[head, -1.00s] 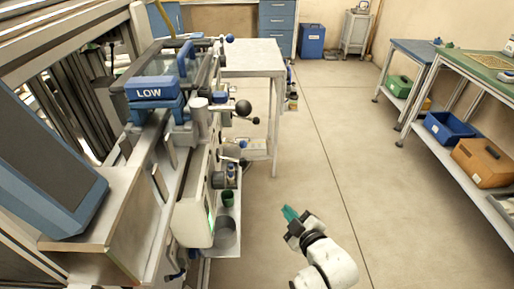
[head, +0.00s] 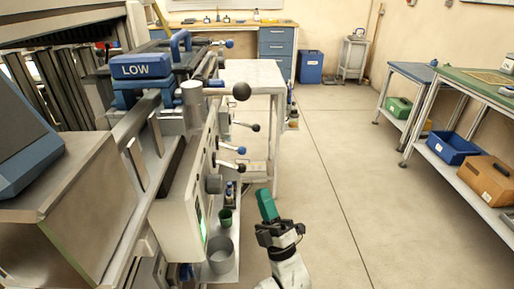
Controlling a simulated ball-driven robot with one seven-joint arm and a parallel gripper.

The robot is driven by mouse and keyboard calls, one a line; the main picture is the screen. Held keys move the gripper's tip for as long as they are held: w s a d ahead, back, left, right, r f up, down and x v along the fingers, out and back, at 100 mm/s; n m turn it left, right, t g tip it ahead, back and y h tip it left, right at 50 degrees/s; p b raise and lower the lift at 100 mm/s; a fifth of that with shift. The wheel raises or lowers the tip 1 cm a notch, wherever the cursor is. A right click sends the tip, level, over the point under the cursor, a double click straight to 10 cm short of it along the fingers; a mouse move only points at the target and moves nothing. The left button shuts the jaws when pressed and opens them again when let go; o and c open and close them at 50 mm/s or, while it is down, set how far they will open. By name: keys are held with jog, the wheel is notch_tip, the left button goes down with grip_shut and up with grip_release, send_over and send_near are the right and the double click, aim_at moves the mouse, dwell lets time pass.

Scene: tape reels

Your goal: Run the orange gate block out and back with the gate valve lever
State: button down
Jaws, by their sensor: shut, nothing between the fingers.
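My gripper (head: 265,203), with teal fingers, is shut and empty at the lower middle of the head view, to the right of the machine's side. Several levers stick out from the machine: one with a large black knob (head: 241,91), a lower one with a black knob (head: 256,128), one with a blue tip (head: 241,150) and a far one with a blue tip (head: 229,43). I cannot tell which is the gate valve lever. My gripper appears below these levers and apart from them. I cannot make out the orange gate block.
A blue block marked LOW (head: 141,66) sits on top of the machine. A grey cup (head: 220,253) and a small green cup (head: 225,219) stand on its low side shelf. A pale table (head: 252,74) stands beyond. The floor to the right is clear, up to a green-topped bench (head: 480,80).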

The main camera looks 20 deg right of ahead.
jog(key=p, duration=0.1)
send_near(246, 125)
jog(key=a+r, duration=0.2)
jog(key=shift+w+d+r, duration=0.35)
jog(key=shift+w+d, duration=0.25)
jog(key=shift+w, duration=0.05)
jog(key=shift+w+d+r, duration=0.4)
jog(key=shift+w+d, duration=0.2)
jog(key=shift+w, duration=0.05)
jog(key=shift+d+r+n+g+y, duration=0.1)
jog(key=shift+n+g+y, duration=0.1)
jog(key=shift+n+y, duration=0.2)
jog(key=shift+d+r+n+g+y, duration=0.1)
jog(key=shift+r+n+g+y, duration=0.1)
jog(key=shift+n+y, duration=0.15)
